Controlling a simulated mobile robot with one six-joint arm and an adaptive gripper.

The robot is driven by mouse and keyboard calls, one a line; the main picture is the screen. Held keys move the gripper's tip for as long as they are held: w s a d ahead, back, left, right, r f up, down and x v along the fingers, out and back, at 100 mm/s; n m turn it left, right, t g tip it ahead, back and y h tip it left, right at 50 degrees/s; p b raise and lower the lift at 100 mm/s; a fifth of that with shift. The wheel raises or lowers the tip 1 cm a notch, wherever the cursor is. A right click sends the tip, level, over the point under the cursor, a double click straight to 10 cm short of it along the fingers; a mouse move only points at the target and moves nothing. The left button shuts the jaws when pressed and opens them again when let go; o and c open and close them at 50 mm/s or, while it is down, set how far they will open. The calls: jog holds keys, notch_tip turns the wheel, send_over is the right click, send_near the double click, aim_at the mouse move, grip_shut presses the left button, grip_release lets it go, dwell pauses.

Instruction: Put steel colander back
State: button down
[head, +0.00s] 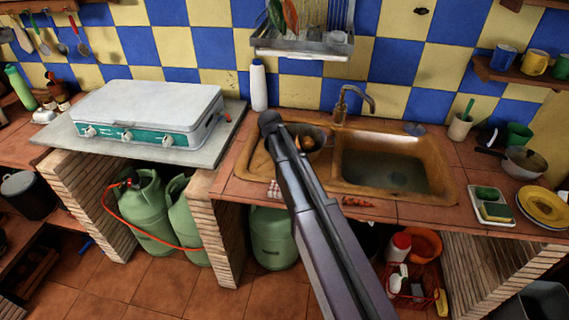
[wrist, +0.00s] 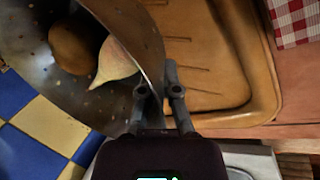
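The steel colander (wrist: 123,28) fills the upper left of the wrist view and holds a brown potato-like item (wrist: 72,48) and a pale, pointed vegetable (wrist: 115,62). In the head view the colander (head: 318,152) shows at the left side of the sink, partly hidden by my arm. My gripper (wrist: 158,90) has its fingers close together, one on each side of the colander's rim, and appears shut on it. My gripper's fingertips are hidden in the head view. I cannot tell whether the colander rests on the drainboard or is slightly raised.
The sink basin (head: 385,172) is right of the colander, with a tap (head: 350,102) behind. A white bottle (head: 258,86) stands behind left. A wall rack (head: 300,44) hangs above. A stove (head: 147,112) is left; a pan (head: 522,162) and yellow plates (head: 543,207) are right.

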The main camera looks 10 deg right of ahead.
jog(key=shift+f, duration=0.15)
jog(key=shift+f+b, duration=1.75)
jog(key=shift+b, duration=0.15)
jog(key=shift+f, duration=0.2)
jog(key=c, duration=0.8)
grip_release()
jog(key=shift+r, duration=0.1)
jog(key=shift+r, duration=0.1)
jog(key=p+v, duration=1.1)
jog(key=v, duration=0.1)
